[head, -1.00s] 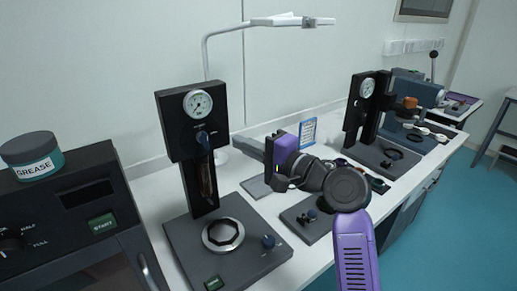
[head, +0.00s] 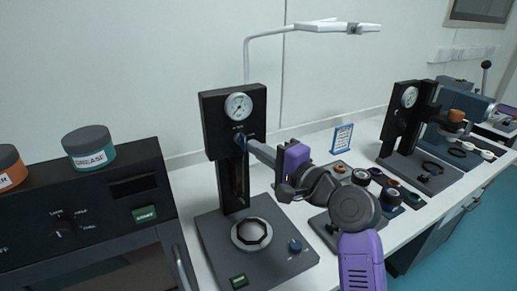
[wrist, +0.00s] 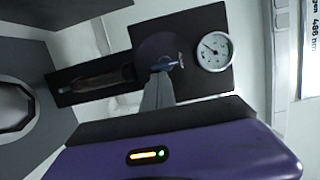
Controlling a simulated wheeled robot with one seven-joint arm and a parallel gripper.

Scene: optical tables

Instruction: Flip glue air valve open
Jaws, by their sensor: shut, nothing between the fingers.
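The glue station (head: 222,104) is a black upright panel with a round white gauge (head: 238,106) and a dark base. Its small blue air valve lever (head: 240,138) sits below the gauge. In the wrist view the valve (wrist: 166,63) appears as a blue-grey lever on a dark round plate, left of the gauge (wrist: 214,51). My gripper (head: 252,145) is shut and empty, its fingertips at the valve from the right. In the wrist view the fingertips (wrist: 160,80) overlap the lever's lower edge; I cannot tell whether they touch. The fingertips partly hide the lever.
An amber syringe (head: 238,182) hangs below the valve, above a ring (head: 252,235) on the base. A dark oven-like box (head: 100,215) with a grease jar (head: 90,148) stands left. A lamp (head: 325,27) hangs above. Another gauge press (head: 405,120) stands right.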

